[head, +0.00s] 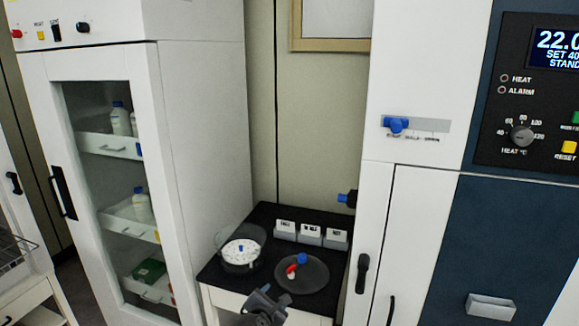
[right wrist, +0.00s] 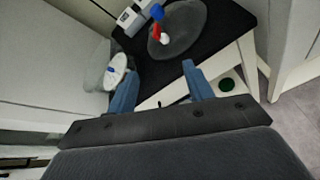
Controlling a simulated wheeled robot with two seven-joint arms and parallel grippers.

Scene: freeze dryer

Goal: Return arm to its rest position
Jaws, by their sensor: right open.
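My right gripper (head: 262,302) shows at the bottom of the head view, in front of the small black-topped table (head: 262,222). In the right wrist view its two blue fingers (right wrist: 160,90) are apart with nothing between them. The fingers point toward the table, and I see no contact with anything on it. My left gripper is in neither view.
On the table are a clear dish with a white disc (head: 241,252), a dark round plate (head: 312,276) with a red and blue item (head: 297,263), and several labelled grey boxes (head: 310,234). A white glass-door cabinet (head: 205,130) stands left, the freeze dryer (head: 412,130) right.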

